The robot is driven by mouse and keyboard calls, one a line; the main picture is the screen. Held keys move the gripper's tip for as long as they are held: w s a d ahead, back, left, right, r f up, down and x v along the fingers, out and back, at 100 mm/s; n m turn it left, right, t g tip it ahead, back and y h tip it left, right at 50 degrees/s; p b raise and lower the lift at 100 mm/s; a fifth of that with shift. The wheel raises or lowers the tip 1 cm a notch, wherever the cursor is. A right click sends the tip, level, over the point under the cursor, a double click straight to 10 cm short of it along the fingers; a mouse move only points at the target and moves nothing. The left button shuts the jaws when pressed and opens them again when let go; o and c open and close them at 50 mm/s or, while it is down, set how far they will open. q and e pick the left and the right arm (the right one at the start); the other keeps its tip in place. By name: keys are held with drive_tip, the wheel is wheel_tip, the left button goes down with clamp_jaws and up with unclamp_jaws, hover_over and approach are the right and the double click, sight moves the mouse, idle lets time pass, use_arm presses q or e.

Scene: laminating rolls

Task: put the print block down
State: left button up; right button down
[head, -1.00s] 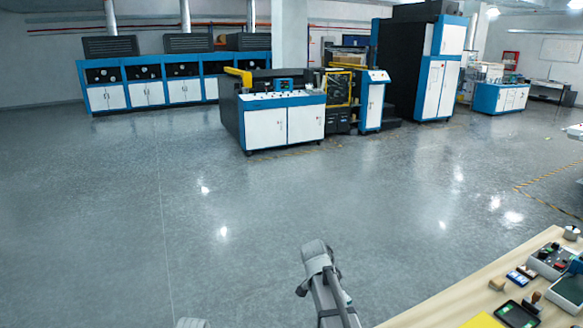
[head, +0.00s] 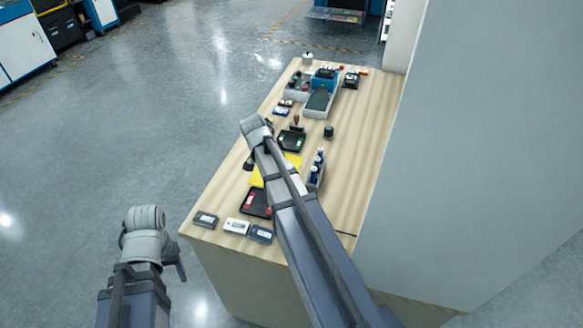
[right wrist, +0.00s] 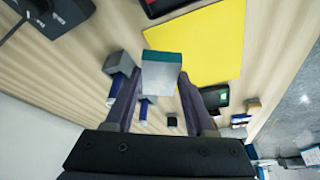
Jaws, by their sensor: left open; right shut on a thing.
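The print block (right wrist: 161,72), pale grey with a teal edge, sits between the fingers of my right gripper (right wrist: 158,85) in the right wrist view. My right gripper is shut on it, above the wooden table (head: 358,150). Whether the block touches the table cannot be told. In the head view my right arm reaches over the table and hides the block. My left gripper (head: 177,262) is open, low at the left, off the table's near-left edge. Its fingers show only in small part.
The yellow sheet (head: 293,165) lies under my right arm, beside a black tray (head: 254,203) with red. Small boxes (head: 237,226) line the near edge. A grey wall borders the right.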

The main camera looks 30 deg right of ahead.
drive_tip(key=shift+w+d+r+n, duration=0.15)
drive_tip(key=shift+w+d+n, duration=0.1)
drive_tip(key=shift+n, duration=0.45)
drive_tip(key=w+d+r+n+t+y+p, duration=0.1)
drive_tip(key=w+d+n+y, duration=0.35)
drive_tip(key=n, duration=0.65)
drive_tip(key=w+d+r+n+t+y+p, duration=0.1)
drive_tip(key=w+d+n+y, duration=0.2)
drive_tip(key=w+n, duration=0.55)
drive_tip(key=f+n+b, duration=0.1)
drive_tip(key=f+b, duration=0.2)
drive_tip(key=s+f+n+b, duration=0.1)
drive_tip(key=f+b, duration=0.2)
drive_tip(key=f, duration=0.1)
drive_tip(key=s+f+n+b, duration=0.1)
drive_tip(key=f+b, duration=0.2)
drive_tip(key=b, duration=0.1)
drive_tip(key=shift+s+a+f, duration=0.15)
drive_tip(key=shift+s+a, duration=0.1)
drive_tip(key=shift+c, duration=1.2)
unclamp_jaws()
